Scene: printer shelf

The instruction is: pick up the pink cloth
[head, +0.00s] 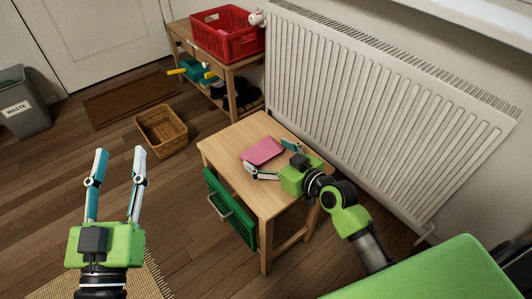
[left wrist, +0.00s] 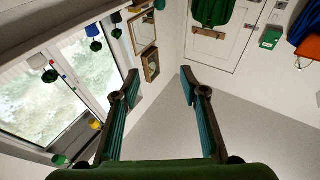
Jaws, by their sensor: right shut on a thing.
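The pink cloth (head: 260,149) lies over the top of the small wooden table (head: 228,142) in the head view. Whether the cloth is clear of the tabletop is hard to tell. My left gripper (head: 120,153) is raised at the lower left, open and empty, well away from the table. Its two spread fingers also show in the left wrist view (left wrist: 160,75).
A white radiator (head: 375,110) rises close behind the table. A wicker basket (head: 162,131) sits on the floor. A bench carries a red crate (head: 228,38) at the back.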

